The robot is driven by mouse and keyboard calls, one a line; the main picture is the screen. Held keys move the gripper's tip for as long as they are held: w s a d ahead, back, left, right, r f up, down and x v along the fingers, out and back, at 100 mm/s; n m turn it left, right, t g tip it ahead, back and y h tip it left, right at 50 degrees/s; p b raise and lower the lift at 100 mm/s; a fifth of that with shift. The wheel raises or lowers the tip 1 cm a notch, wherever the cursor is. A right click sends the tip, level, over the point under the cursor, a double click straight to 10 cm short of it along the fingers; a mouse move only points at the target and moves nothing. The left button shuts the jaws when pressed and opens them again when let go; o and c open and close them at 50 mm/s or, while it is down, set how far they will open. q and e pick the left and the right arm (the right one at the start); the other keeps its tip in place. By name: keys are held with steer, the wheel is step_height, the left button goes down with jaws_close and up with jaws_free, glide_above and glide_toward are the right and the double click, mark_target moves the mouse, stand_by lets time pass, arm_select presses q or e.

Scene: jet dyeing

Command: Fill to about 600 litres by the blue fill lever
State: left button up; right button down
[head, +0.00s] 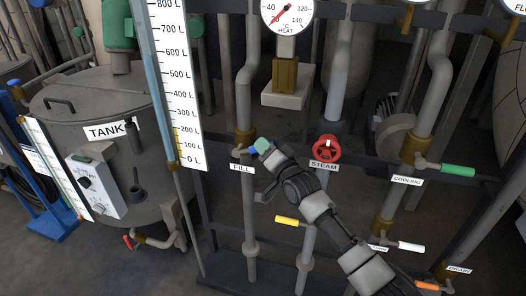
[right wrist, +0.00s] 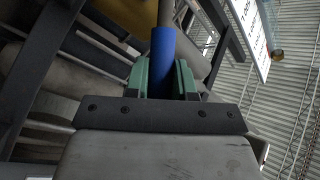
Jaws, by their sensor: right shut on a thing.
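The blue fill lever (head: 251,150) is on a brass valve above the FILL label (head: 242,168) in the head view. My right gripper (head: 263,146) is at this lever. In the right wrist view, the blue handle (right wrist: 162,60) stands between the green fingers, which are shut on it. The gripper hides part of the lever in the head view. The litre scale (head: 184,85) is left of the valve, marked 0 to 800 L, with a yellow strip between about 0 and 200 L. The exact liquid level is hard to tell. My left gripper is not in view.
A red STEAM handwheel (head: 326,148) is just right of my gripper. A yellow lever (head: 287,221) is below, and a green COOLING lever (head: 457,170) is at the right. A grey tank (head: 85,105) stands at the left. Vertical pipes crowd the space behind.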

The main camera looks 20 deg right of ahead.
steer(key=shift+s+d+f+m+t+h+b, duration=0.15)
steer(key=shift+f+m+t+b, duration=0.55)
steer(key=shift+b, duration=0.75)
steer(key=shift+d+f+m+t+h+b, duration=0.15)
steer(key=shift+f+m+t+b, duration=0.55)
steer(key=shift+b, duration=0.8)
steer(key=shift+s+d+f+m+t+h+b, duration=0.15)
steer(key=shift+f+m+t+b, duration=0.5)
steer(key=shift+b, duration=0.8)
steer(key=shift+a+m, duration=0.15)
steer(key=shift+m, duration=0.2)
steer(key=c, duration=0.9)
jaws_free()
steer(key=shift+w, duration=0.1)
steer(key=shift+c, duration=0.2)
steer(key=v, duration=1.1)
